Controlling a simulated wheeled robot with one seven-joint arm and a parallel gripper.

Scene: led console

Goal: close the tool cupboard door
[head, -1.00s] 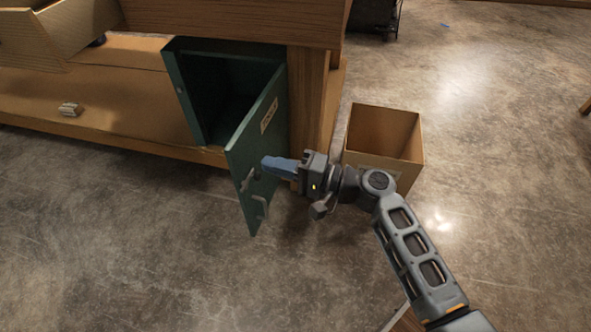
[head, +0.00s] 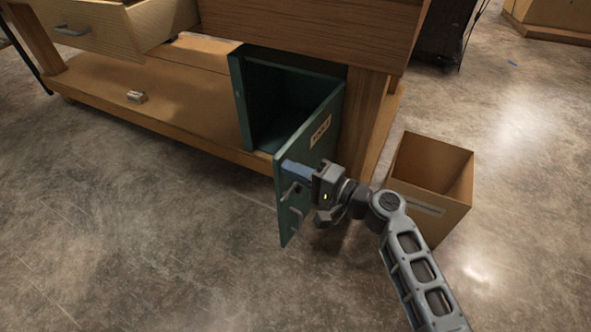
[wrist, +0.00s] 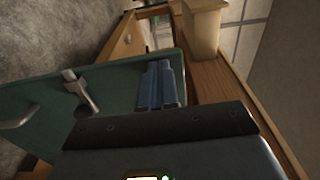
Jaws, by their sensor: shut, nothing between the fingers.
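The tool cupboard (head: 242,100) is a dark green box under the wooden bench, with its dark inside showing. Its green door (head: 295,205) stands open, swung outward from the right side, with a small label (head: 320,131) near the top. A handle (head: 295,222) and a latch or key-like part (head: 290,191) are on its outer face. My gripper (head: 287,168) is shut and empty, its blue fingers at the door's outer face. In the wrist view the blue fingers (wrist: 161,88) lie together over the green door (wrist: 115,90); I cannot tell whether they touch it.
An open cardboard box (head: 428,190) stands on the floor right of my gripper, near the bench leg (head: 368,125). A drawer (head: 125,28) hangs open at upper left. A small block (head: 136,97) lies on the bench's lower shelf. The floor at left front is clear.

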